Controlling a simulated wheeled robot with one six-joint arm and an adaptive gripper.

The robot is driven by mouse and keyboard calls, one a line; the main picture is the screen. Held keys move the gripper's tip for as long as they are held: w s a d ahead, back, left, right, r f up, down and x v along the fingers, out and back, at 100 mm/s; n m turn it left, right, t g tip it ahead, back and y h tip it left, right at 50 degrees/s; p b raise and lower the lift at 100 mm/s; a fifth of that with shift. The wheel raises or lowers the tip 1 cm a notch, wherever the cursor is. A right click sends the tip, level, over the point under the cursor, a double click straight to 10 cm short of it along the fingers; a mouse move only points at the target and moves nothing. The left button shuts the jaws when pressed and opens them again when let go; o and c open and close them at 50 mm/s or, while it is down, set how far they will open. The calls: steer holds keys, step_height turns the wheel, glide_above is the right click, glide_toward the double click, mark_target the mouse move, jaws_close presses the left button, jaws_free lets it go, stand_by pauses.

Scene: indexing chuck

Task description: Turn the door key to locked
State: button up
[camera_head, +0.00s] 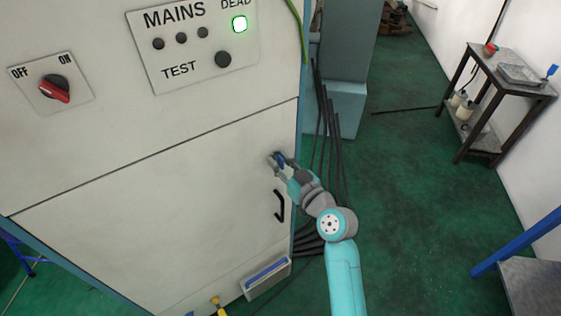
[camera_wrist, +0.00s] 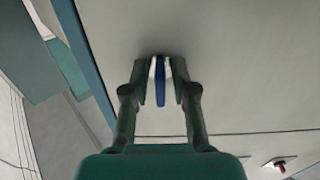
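The door key has a flat blue bow (camera_wrist: 160,84) and stands out from the pale cabinet door, its long side running up and down in the wrist view. In the head view the key (camera_head: 281,161) is a small blue patch near the door's right edge, partly hidden by my gripper (camera_head: 279,160). In the wrist view my gripper (camera_wrist: 161,82) has one finger on each side of the key. A narrow gap shows on both sides, so the fingers are around it but look apart from it. The lock face behind is mostly hidden.
A black door handle (camera_head: 280,205) is just below my gripper. Green floor is open to the right, before a trolley (camera_head: 500,85).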

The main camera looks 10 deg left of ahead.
steer(key=shift+s+d, duration=0.1)
steer(key=v, duration=1.1)
steer(key=shift+s+d, duration=0.25)
steer(key=shift+d, duration=0.05)
